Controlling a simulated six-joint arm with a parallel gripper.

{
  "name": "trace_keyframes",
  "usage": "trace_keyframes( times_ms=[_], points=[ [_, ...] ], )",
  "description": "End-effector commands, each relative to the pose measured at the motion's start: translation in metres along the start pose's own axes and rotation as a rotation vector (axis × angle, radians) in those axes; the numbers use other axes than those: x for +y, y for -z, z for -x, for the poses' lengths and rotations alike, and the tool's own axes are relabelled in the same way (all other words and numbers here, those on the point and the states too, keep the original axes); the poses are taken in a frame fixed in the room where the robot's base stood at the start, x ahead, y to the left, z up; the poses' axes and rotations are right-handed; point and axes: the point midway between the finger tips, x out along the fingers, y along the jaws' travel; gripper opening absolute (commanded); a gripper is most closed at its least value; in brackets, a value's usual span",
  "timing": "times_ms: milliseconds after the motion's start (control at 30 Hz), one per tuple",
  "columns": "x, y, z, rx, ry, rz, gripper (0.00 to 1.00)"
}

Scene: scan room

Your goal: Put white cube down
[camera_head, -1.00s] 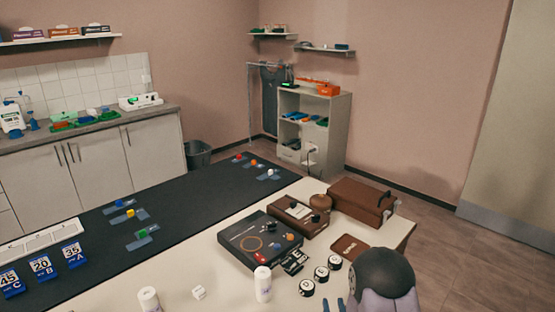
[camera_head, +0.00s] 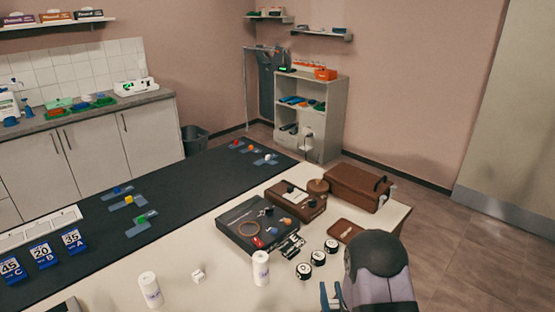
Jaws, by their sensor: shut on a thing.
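A small white cube with faint marks (camera_head: 198,275) sits on the pale table (camera_head: 215,300) at the front, between two white bottles. Another small whitish block (camera_head: 271,158) sits on a blue card at the far end of the dark mat. My gripper (camera_head: 331,298) is at the bottom edge, right of the middle, its blue fingers pointing down. It is clearly apart from both white cubes.
White bottles (camera_head: 150,289) (camera_head: 261,268) stand at the front. Several black-and-white round pieces (camera_head: 318,257), a dark tray (camera_head: 252,228) and brown cases (camera_head: 358,187) lie near my gripper. Coloured blocks sit on the dark mat (camera_head: 185,192), behind number signs (camera_head: 42,255).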

Motion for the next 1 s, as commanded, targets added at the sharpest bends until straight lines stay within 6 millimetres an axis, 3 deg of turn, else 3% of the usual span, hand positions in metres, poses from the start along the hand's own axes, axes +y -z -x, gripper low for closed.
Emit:
trace_keyframes(
  times_ms=[333, 700, 867, 1000],
  points=[
    [-0.001, 0.0, -0.01, 0.01, 0.003, 0.0, 0.02],
    [-0.012, 0.051, -0.032, 0.013, 0.04, 0.006, 0.02],
    [-0.029, 0.071, -0.035, 0.009, 0.107, 0.017, 0.02],
    [-0.057, 0.088, -0.043, 0.008, 0.216, 0.034, 0.02]
  ],
)
